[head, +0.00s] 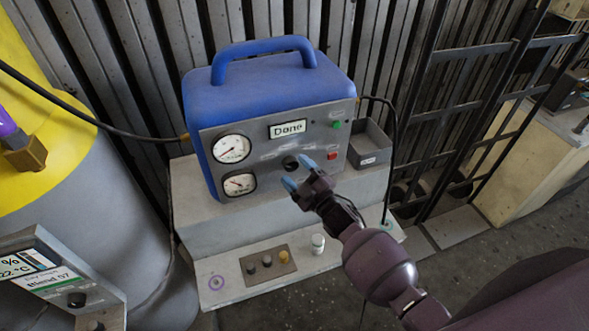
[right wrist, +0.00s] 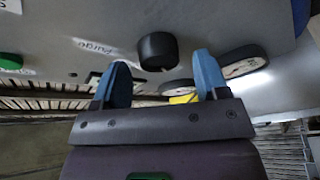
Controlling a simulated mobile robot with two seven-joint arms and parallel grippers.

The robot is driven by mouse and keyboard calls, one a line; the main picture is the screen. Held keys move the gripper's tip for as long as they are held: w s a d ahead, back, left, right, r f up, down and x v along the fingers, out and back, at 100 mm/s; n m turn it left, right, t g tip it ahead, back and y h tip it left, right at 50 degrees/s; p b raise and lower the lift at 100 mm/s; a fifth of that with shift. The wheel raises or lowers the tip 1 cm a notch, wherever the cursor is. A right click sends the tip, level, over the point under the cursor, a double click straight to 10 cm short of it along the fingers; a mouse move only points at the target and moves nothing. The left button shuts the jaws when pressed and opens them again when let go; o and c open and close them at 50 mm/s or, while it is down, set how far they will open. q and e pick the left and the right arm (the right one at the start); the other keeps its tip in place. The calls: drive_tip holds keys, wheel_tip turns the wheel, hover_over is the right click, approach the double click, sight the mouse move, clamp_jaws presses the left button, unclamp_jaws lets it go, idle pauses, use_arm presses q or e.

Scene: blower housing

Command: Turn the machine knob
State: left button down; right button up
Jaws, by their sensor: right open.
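The machine is a blue housing (head: 262,88) with a handle and a grey front panel, standing on a grey stepped base. Its small round black knob (head: 290,163) sits low on the panel, partly close behind my right gripper's fingers. My right gripper (head: 299,173) is open and empty, its blue fingertips near the panel around the knob. In the right wrist view, the black knob (right wrist: 158,50) stands out from the panel just beyond and between the two blue fingertips (right wrist: 163,78); I see no contact. My left gripper is not in view.
The panel carries two gauges (head: 231,149), a "Done" display (head: 287,129), a green button (head: 336,124) and a red button (head: 332,155). A grey open box (head: 370,143) is at the right. Small knobs and a white cap (head: 318,243) stand on the lower ledge. A yellow-topped cylinder (head: 45,110) is left.

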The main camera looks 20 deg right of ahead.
drive_tip(key=v, duration=0.9)
drive_tip(key=shift+s+b, duration=0.3)
drive_tip(key=shift+b, duration=0.15)
drive_tip(key=shift+d+f, duration=0.1)
drive_tip(key=s+d+f+m+g+h, duration=0.3)
drive_tip(key=s+m, duration=0.3)
drive_tip(key=s, duration=0.2)
drive_tip(key=s+d+f+m+g+h, duration=0.3)
drive_tip(key=s+f+m+g+h, duration=0.1)
drive_tip(key=s+f+m, duration=0.2)
drive_tip(key=shift+s+d+f+m, duration=0.2)
drive_tip(key=shift+s+m, duration=0.5)
drive_tip(key=shift+s, duration=0.45)
